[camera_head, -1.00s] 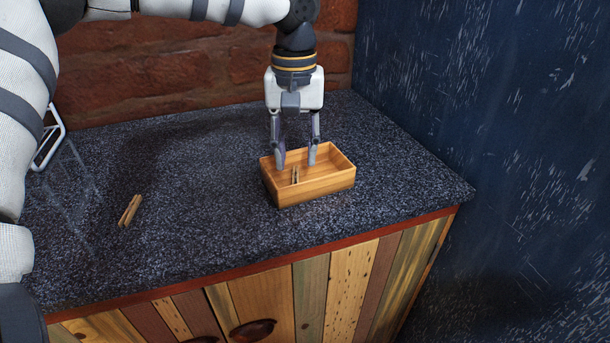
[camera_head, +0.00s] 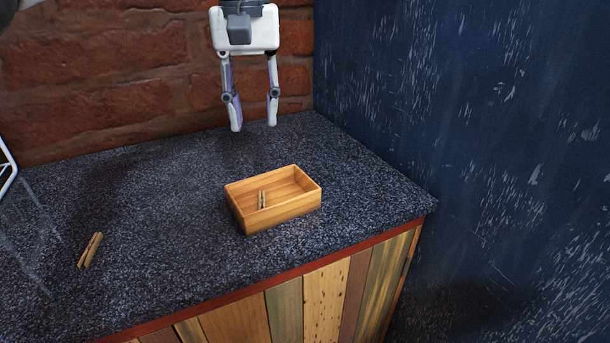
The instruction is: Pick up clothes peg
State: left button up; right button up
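A wooden clothes peg (camera_head: 90,250) lies on the dark speckled counter at the left. A second wooden clothes peg (camera_head: 262,200) is inside the small wooden box (camera_head: 283,211), its upper part showing above the near-left part of the floor. My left gripper (camera_head: 254,128) hangs above the counter, behind and above the box, pointing down. Its two fingers are apart with nothing between them. My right gripper is not in view.
The counter (camera_head: 160,220) is clear between the loose peg and the box. A white frame-like object (camera_head: 7,168) is at the left edge. A brick wall (camera_head: 130,75) stands behind, and a dark blue wall (camera_head: 480,150) at the right.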

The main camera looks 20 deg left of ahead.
aim_at(86, 257)
jog(key=k+l, duration=0.8)
jog(key=k, duration=0.05)
